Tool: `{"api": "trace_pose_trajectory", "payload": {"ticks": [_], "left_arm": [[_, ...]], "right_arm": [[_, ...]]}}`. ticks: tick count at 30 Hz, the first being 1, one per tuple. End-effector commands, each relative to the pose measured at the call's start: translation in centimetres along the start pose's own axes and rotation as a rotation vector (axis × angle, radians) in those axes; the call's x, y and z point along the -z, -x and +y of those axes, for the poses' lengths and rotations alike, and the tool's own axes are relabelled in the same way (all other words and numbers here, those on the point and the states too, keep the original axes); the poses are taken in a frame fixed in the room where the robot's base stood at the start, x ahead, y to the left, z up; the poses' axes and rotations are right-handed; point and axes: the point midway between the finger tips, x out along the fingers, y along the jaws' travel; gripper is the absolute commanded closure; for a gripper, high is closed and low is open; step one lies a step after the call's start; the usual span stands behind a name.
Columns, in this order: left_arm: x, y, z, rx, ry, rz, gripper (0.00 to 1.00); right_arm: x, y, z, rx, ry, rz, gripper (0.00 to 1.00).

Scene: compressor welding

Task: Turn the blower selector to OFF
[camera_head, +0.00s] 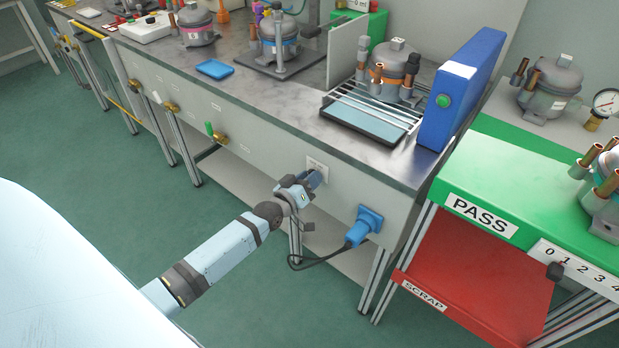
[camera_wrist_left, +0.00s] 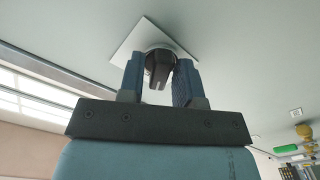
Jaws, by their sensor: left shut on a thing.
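The blower selector is a dark knob (camera_wrist_left: 158,66) on a white square plate on the front panel of the bench. In the head view its plate (camera_head: 317,167) shows just beyond my left gripper (camera_head: 311,180), which hides the knob. In the left wrist view my left gripper (camera_wrist_left: 160,82) has its two blue fingers on either side of the knob and is shut on it. The knob's position marks cannot be read. My right gripper is not in view.
A blue plug and socket (camera_head: 366,223) with a hanging black cable is on the panel to the right of my gripper. Brass valves (camera_head: 219,138) sit to the left. A green PASS table (camera_head: 520,190) and red SCRAP shelf (camera_head: 470,280) stand at the right. Compressors (camera_head: 390,68) stand on the bench.

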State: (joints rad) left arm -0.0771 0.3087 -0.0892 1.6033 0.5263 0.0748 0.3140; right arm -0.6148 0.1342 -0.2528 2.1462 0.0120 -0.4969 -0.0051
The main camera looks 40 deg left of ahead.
Motion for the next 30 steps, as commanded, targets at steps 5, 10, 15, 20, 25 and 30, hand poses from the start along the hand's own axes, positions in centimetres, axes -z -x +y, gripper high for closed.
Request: {"api": "trace_pose_trajectory", "payload": {"ticks": [5, 10, 15, 20, 25, 30], "left_arm": [[0.0, 0.0, 0.0, 0.000, 0.001, 0.000, 0.92], [0.0, 0.0, 0.0, 0.000, 0.000, 0.000, 0.57], [0.0, 0.0, 0.0, 0.000, 0.000, 0.000, 0.57], [0.0, 1.2, 0.0, 0.001, -0.001, -0.002, 0.57], [0.0, 4.5, 0.0, 0.002, -0.001, -0.004, 0.57], [0.0, 8.6, 0.0, 0.002, -0.001, -0.004, 0.57]], "right_arm": [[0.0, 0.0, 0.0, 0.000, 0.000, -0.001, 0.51], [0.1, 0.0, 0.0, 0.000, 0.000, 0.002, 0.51], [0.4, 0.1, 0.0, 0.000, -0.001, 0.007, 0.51], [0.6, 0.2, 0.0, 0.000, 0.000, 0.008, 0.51], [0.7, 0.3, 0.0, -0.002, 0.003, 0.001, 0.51], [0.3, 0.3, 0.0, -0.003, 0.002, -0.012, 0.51]]}}
